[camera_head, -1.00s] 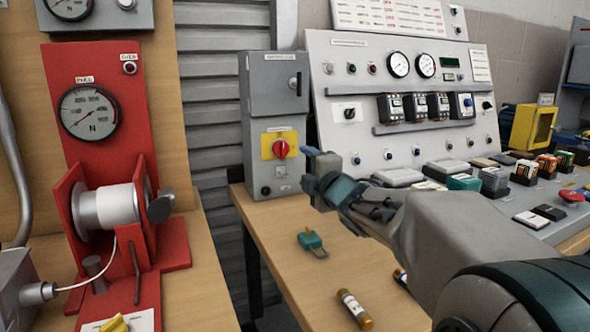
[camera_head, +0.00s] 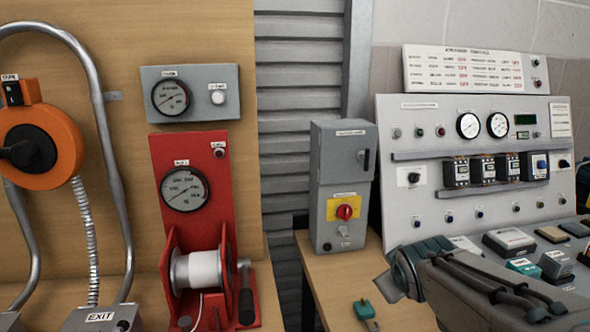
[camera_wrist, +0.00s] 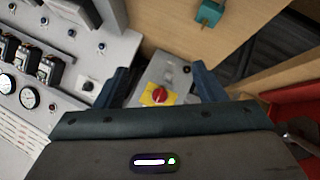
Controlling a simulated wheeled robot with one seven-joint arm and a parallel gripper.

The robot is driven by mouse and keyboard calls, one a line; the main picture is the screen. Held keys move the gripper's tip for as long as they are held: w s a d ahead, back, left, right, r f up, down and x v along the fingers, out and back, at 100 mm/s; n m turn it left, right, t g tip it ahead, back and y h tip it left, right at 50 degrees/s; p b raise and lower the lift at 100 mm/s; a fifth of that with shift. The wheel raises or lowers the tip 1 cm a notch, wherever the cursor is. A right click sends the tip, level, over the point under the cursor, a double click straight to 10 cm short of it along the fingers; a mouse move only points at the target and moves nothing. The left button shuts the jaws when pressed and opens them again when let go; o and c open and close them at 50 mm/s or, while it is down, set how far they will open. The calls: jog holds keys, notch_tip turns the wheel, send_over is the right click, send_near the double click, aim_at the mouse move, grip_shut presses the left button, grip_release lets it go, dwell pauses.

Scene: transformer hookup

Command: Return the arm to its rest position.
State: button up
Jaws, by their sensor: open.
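My gripper (camera_wrist: 163,85) is open and empty in the wrist view, its two dark blue fingers spread apart. Beyond them, between the fingers, is the grey switch box with the red rotary knob (camera_wrist: 160,97) on a yellow plate. In the head view my arm reaches in from the lower right. My gripper (camera_head: 398,278) is in front of the lower left of the grey control panel (camera_head: 395,205), right of the switch box (camera_head: 343,165). Its fingers are only partly visible there.
A teal padlock-like object (camera_head: 365,310) lies on the wooden bench (camera_head: 335,275). A red winch stand (camera_head: 195,220) with a white spool stands to the left. An orange rotary switch (camera_head: 45,145) is on the far left board. Several blocks lie on the console right of my gripper.

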jog(key=s+a+r+m+g+y+p, duration=0.1)
jog(key=s+a+m+g+p, duration=0.1)
jog(key=s+p, duration=0.3)
jog(key=s+a+r+m+g+y+p, duration=0.1)
jog(key=s+a+r+m+g+p, duration=0.1)
jog(key=s, duration=0.8)
jog(key=a+m+g+p, duration=0.1)
jog(key=g+p, duration=0.1)
jog(key=p, duration=0.1)
jog(key=shift+s+r+m+g, duration=0.25)
jog(key=shift+s+m+g, duration=0.05)
jog(key=shift+m, duration=0.1)
jog(key=shift+c, duration=0.3)
